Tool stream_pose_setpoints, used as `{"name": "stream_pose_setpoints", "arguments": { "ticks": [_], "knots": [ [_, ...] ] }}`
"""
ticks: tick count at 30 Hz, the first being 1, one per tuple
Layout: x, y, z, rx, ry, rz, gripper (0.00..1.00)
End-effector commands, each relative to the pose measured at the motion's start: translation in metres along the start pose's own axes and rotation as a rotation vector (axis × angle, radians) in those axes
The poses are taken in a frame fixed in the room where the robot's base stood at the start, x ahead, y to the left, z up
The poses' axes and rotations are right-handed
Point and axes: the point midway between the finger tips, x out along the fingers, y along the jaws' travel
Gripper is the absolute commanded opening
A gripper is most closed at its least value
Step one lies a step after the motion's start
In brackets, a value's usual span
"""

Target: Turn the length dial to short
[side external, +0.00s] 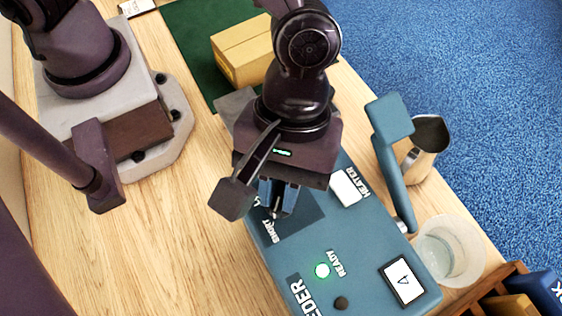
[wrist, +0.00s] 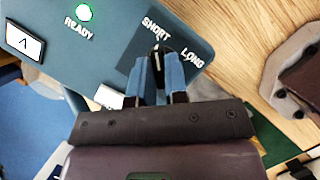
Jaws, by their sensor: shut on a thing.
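The teal machine (side external: 375,240) stands on the wooden table with its labelled panel facing up. Its dark length dial (wrist: 158,52) sits on a darker patch marked SHORT (wrist: 156,28) and LONG (wrist: 192,58). My gripper (wrist: 158,68) is over that patch, its blue fingers shut on the dial from both sides. In the wrist view the visible end of the dial points up, close to the word SHORT. In the side view my gripper (side external: 277,207) reaches down from above and hides most of the dial and the LONG label.
A teal lever (side external: 392,165), a metal pitcher (side external: 431,133) and a clear cup (side external: 452,250) stand right. A carton (side external: 242,50) lies on a green mat (side external: 190,30).

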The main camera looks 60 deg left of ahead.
Motion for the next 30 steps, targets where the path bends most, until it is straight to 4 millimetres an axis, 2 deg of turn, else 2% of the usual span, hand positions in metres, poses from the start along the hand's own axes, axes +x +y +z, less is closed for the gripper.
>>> {"name": "stream_pose_setpoints", "arguments": {
  "ticks": [1, 11, 12, 15, 26, 30],
  "knots": [
    [0.005, -0.002, 0.004, -0.001, -0.004, -0.007, 0.00],
    [0.005, -0.002, 0.004, -0.003, -0.004, -0.005, 0.00],
    [0.005, -0.002, 0.004, -0.003, -0.005, -0.005, 0.18],
    [0.005, -0.002, 0.004, -0.003, -0.004, -0.007, 0.39],
    [0.001, -0.001, 0.002, -0.004, -0.002, -0.002, 0.39],
    [-0.012, 0.000, 0.001, -0.003, -0.001, 0.003, 0.39]
  ]
}}
